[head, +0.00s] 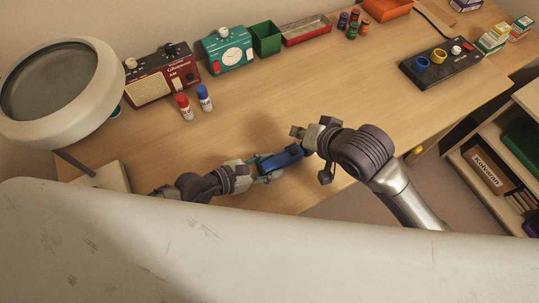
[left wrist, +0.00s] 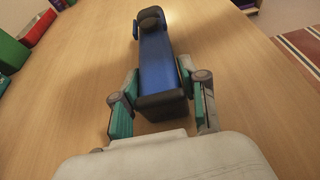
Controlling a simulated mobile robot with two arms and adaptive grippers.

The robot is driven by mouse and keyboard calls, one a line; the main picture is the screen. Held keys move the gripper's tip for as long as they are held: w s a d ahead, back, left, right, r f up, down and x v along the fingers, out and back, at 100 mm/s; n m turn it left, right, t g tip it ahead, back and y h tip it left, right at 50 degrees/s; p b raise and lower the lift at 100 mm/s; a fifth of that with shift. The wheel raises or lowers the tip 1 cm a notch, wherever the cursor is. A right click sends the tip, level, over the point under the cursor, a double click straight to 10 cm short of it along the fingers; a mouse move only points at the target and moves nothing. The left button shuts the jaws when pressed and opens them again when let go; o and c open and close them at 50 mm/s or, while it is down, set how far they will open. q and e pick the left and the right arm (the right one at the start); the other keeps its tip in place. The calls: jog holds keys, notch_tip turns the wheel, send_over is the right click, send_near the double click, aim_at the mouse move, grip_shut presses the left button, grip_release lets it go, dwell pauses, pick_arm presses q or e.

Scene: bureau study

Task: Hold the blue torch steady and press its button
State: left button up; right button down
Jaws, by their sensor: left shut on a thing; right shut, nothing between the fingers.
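The blue torch (head: 280,160) is held over the front part of the desk, near its edge. My left gripper (head: 262,167) is shut on its near end. In the left wrist view the blue body of the torch (left wrist: 160,62) stretches away between the teal-padded fingers of this gripper (left wrist: 160,110), with dark parts at both ends. My right gripper (head: 312,142) is shut and empty, close to the torch's other end. I cannot tell whether it touches the torch.
A red radio (head: 163,80), a teal clock box (head: 228,51) and a green bin (head: 265,39) line the back. A magnifier lamp (head: 105,85) is at left. The middle of the desk (head: 320,85) is clear.

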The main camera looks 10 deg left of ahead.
pick_arm(q)
jog(key=o, duration=1.4)
jog(key=shift+c, duration=0.2)
